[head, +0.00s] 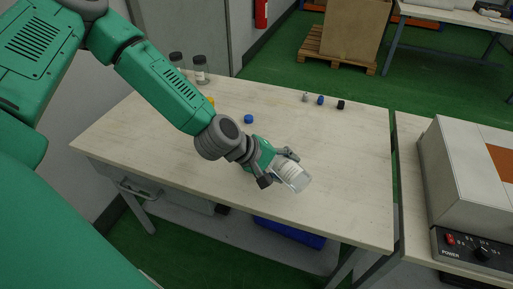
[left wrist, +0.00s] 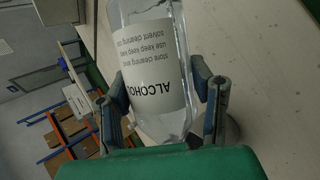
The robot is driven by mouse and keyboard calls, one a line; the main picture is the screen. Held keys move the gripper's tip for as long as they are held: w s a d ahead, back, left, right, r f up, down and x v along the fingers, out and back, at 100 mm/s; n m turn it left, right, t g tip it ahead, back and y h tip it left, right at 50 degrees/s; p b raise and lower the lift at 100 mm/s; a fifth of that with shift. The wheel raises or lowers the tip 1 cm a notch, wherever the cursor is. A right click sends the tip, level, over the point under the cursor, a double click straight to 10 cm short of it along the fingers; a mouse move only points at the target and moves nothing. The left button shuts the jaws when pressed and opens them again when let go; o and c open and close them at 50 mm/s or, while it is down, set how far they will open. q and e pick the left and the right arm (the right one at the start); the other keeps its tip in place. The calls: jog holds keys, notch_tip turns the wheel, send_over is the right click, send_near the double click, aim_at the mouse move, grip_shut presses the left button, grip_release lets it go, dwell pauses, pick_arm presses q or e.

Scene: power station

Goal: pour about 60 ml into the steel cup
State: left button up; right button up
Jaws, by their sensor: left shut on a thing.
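A clear bottle (head: 293,176) with a white label is in my left gripper (head: 277,168), tilted above the wooden table. In the left wrist view, the bottle (left wrist: 153,60) shows between both fingers of the left gripper (left wrist: 165,100), its label reading ALCOHOL upside down. The fingers are closed on its sides. I cannot make out a steel cup for certain; a dim grey rounded shape (left wrist: 231,130) lies partly behind a finger in the left wrist view. My right gripper is not in view.
The table (head: 345,190) has a blue cap (head: 248,119) and several small pieces along its back. Dark-lidded jars (head: 200,72) stand at the back left, partly behind my arm. A grey powered device (head: 470,180) sits on the bench at right. The table's right part is clear.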

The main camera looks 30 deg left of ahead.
pick_arm(q)
jog(key=shift+s+d+f+m+y, duration=0.1)
jog(key=shift+d+f+m+y, duration=0.25)
jog(key=shift+y, duration=0.15)
jog(key=shift+d+f+y, duration=0.1)
jog(key=shift+f+y, duration=0.2)
jog(key=shift+f, duration=0.1)
jog(key=shift+d+f, duration=0.1)
jog(key=shift+s+y+p, duration=0.1)
jog(key=shift+y+p, duration=0.2)
jog(key=shift+p, duration=0.05)
jog(key=shift+m+t, duration=0.25)
jog(key=shift+t, duration=0.05)
jog(key=shift+a+p, duration=0.2)
jog(key=shift+p, duration=0.1)
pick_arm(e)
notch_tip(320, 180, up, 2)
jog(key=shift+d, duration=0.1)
